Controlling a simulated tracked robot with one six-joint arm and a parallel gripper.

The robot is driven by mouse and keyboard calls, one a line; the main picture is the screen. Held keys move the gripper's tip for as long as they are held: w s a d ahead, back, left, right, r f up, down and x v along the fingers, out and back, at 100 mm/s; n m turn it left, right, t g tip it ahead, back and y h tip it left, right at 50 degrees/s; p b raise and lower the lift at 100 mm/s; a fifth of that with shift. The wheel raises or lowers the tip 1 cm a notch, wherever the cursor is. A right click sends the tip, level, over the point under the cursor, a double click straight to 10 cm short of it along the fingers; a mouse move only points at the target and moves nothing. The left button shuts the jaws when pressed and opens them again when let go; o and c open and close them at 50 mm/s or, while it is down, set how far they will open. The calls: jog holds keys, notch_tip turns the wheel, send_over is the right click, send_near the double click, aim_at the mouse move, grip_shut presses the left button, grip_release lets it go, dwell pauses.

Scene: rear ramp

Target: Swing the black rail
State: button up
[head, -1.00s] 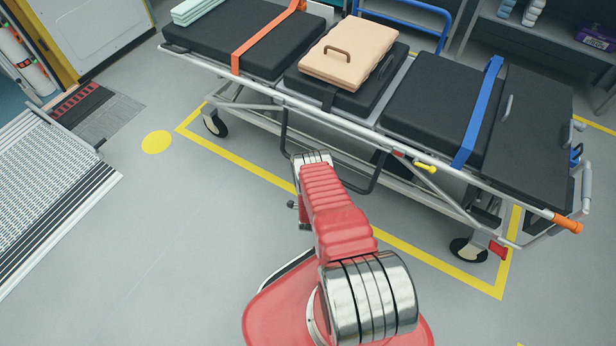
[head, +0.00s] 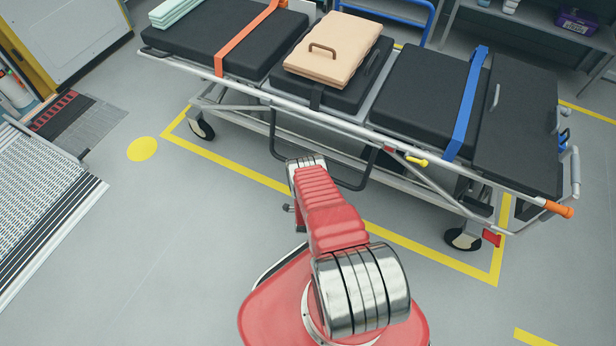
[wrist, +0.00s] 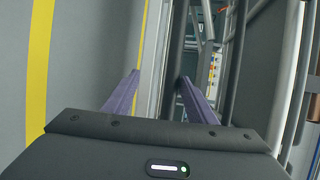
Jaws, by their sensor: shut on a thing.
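The black rail (head: 369,168) is a dark U-shaped tube that hangs below the near side of the stretcher (head: 335,122). In the head view my arm covers part of its lower bar, and my gripper's fingers are hidden behind my wrist. In the wrist view the two purple fingers of my gripper (wrist: 160,82) stand on either side of a dark tube (wrist: 175,50), which looks like the black rail. My gripper is shut on it. The exact contact is hidden by the gripper body.
A ramp (head: 45,200) lies at left. Grey floor between is clear.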

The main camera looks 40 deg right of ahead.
jog(key=shift+s+a+f, duration=0.25)
jog(key=shift+s+f, duration=0.2)
jog(key=shift+s, duration=0.1)
jog(key=r+v, duration=0.1)
jog(key=v, duration=1.2)
jog(key=shift+w, duration=0.15)
